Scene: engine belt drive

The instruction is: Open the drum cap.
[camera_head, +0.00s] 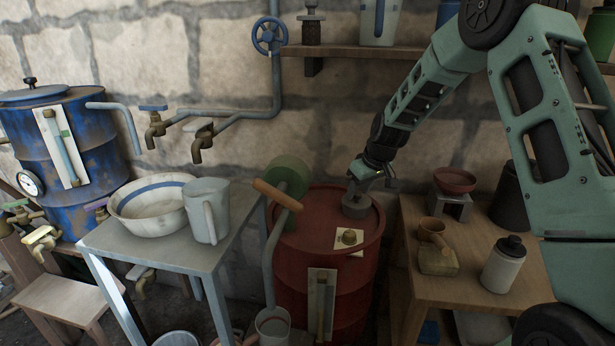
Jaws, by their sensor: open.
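The red drum (320,265) stands in the middle, between the metal table and the wooden bench. A round grey cap (356,208) sits on the right part of its top. My gripper (361,184) is open and reaches down from the upper right, right above the cap. From this view I cannot tell whether the fingers touch the cap or are around it. A cream plate with a small brass knob (349,237) lies on the drum top in front of the cap.
A crank with a wooden handle (277,194) and a green cylinder (289,173) stand at the drum's left edge. A metal table (150,258) holds a bowl and a jug (207,211). The right bench (455,287) holds a bottle and several small items. A shelf (345,51) runs above.

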